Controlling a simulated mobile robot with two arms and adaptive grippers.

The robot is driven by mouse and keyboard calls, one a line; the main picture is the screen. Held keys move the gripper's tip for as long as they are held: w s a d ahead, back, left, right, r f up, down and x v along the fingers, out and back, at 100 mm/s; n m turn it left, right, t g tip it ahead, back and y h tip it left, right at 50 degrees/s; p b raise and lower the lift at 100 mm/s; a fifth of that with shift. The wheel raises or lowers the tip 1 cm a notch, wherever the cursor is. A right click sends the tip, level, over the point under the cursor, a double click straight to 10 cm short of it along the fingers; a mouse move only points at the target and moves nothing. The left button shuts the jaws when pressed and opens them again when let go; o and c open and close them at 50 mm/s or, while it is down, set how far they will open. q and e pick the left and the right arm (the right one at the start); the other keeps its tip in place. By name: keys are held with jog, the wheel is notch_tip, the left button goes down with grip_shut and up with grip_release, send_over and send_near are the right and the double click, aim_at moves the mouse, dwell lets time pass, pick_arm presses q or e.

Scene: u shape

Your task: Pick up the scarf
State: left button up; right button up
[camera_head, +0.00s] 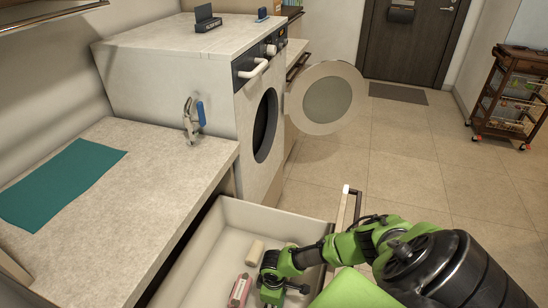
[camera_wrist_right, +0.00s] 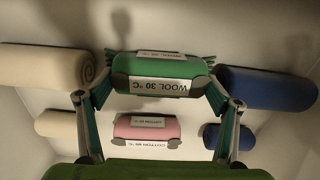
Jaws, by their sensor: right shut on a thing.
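In the right wrist view, a green rolled scarf (camera_wrist_right: 165,68) with fringed ends and a "WOOL 30 °C" label lies across the fingertips of my right gripper (camera_wrist_right: 160,86). The two fingers are on either side of its lower edge, and the gripper is shut on it. In the head view my right gripper (camera_head: 272,286) is down inside the open drawer (camera_head: 238,212); there the scarf cannot be made out behind the gripper and arm. My left gripper is not in view.
In the drawer, cream rolls (camera_wrist_right: 48,66), blue rolls (camera_wrist_right: 265,88) and a labelled pink roll (camera_wrist_right: 147,127) surround the gripper. A washing machine (camera_head: 190,75) with its round door (camera_head: 325,98) open stands behind. A teal cloth (camera_head: 62,180) lies on the counter (camera_head: 130,215).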

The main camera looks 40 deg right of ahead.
jog(key=shift+r, duration=0.1)
notch_tip(320, 180, up, 10)
jog(key=shift+f+p, duration=0.1)
jog(key=shift+p, duration=0.6)
jog(key=w+a+r+m, duration=0.25)
jog(key=a+r, duration=0.35)
jog(key=r, duration=0.4)
jog(key=w+a+r+m, duration=0.1)
jog(key=w+a+r, duration=0.2)
jog(key=a+r, duration=0.5)
jog(key=s+r+m, duration=0.1)
jog(key=s+r, duration=0.1)
jog(key=r, duration=0.7)
jog(key=s+r+m, duration=0.1)
jog(key=s+r, duration=0.2)
jog(key=r, duration=0.5)
jog(key=shift+s+d+r, duration=0.3)
jog(key=shift+d+r, duration=0.05)
jog(key=shift+d, duration=0.05)
jog(key=shift+m, duration=0.25)
